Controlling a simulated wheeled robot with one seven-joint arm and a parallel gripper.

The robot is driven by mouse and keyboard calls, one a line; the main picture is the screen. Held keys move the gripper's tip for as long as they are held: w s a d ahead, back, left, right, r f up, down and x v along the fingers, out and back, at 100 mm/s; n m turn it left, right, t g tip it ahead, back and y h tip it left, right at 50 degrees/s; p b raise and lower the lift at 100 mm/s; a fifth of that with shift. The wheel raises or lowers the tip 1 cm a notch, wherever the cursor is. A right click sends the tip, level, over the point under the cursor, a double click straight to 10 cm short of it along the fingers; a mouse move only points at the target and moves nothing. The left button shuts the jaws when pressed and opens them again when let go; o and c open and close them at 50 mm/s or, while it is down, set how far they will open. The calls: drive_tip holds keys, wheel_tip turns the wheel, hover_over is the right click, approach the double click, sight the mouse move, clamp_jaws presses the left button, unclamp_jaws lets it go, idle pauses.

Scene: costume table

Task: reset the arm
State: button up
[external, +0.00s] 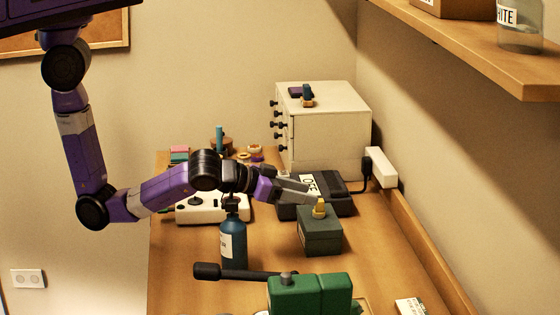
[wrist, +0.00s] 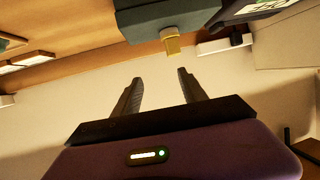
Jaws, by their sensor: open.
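My purple arm reaches in from the upper left in the external view. My gripper (external: 310,196) is over the wooden table (external: 190,287), just above and left of a dark green box (external: 320,236) with a small yellow piece (external: 320,207) on top. In the wrist view my gripper (wrist: 157,78) has its two fingers apart with nothing between them. The dark green box (wrist: 165,18) and its yellow piece (wrist: 171,40) show past the fingertips there. I cannot tell whether a finger touches the yellow piece.
A blue bottle (external: 233,245) stands below my wrist. A black device (external: 335,201) and a white drawer cabinet (external: 340,130) are behind. A green machine (external: 310,294) with a black handle is in front. A wooden shelf (external: 480,55) overhangs at the upper right.

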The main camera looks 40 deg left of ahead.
drive_tip(key=s+a+n+t, duration=0.1)
drive_tip(key=s+a+t, duration=0.1)
drive_tip(key=a, duration=1.3)
drive_tip(key=s+a+n+t, duration=0.1)
drive_tip(key=s+a+t, duration=0.15)
drive_tip(key=a, duration=1.15)
drive_tip(key=s+a+f+n+y, duration=0.1)
drive_tip(key=s+a+y, duration=0.3)
drive_tip(key=a, duration=0.5)
drive_tip(key=s+a+f+n+g+y, duration=0.1)
drive_tip(key=s+a+n+y, duration=0.3)
drive_tip(key=s+a, duration=0.3)
drive_tip(key=shift+s+a, duration=0.3)
drive_tip(key=shift+a, duration=0.85)
